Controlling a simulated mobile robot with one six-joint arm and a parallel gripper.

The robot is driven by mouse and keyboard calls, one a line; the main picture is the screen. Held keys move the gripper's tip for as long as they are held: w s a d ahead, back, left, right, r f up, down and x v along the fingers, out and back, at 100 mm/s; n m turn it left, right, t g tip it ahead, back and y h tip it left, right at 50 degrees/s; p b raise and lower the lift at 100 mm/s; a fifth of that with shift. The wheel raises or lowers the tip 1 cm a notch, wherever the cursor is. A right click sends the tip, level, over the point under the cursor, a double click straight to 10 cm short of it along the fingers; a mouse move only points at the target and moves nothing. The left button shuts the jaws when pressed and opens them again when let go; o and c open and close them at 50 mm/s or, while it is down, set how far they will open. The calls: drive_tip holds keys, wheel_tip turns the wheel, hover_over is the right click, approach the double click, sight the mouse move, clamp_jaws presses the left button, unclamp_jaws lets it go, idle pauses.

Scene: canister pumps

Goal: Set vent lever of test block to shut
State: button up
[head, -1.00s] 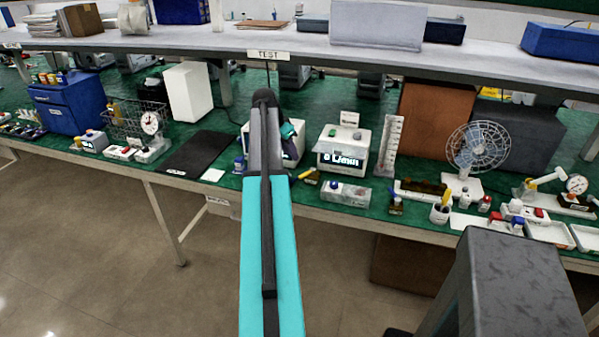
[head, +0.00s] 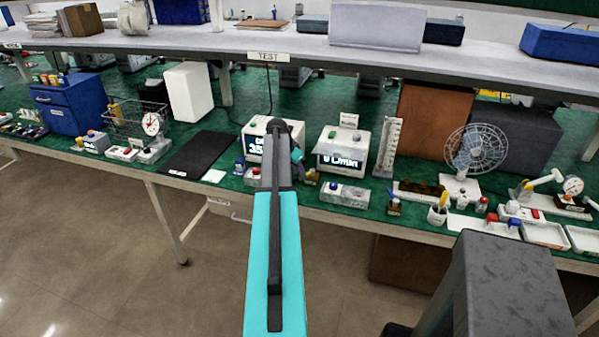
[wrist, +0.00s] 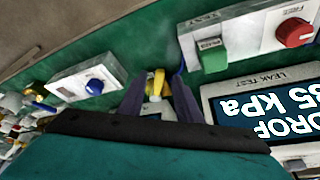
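In the wrist view, a yellow lever (wrist: 156,82) shows between the fingertips of my gripper (wrist: 157,98). The two dark fingers stand apart, and whether either touches the lever cannot be told. The test block under the lever is mostly hidden by my gripper, so the lever's exact setting is unclear. In the head view, a small yellowish part (head: 312,176) shows just right of my arm's end, in front of the testers.
A white box with a blue knob (head: 344,194) stands right of my arm's end. A second white tester (head: 343,147) stands behind it. A small blue-topped item (head: 239,168) stands to the left. A black mat (head: 197,154) lies bare further left.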

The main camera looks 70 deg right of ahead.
drive_tip(key=shift+s+d+f, duration=0.1)
drive_tip(key=shift+d+f, duration=0.15)
drive_tip(key=shift+f, duration=0.45)
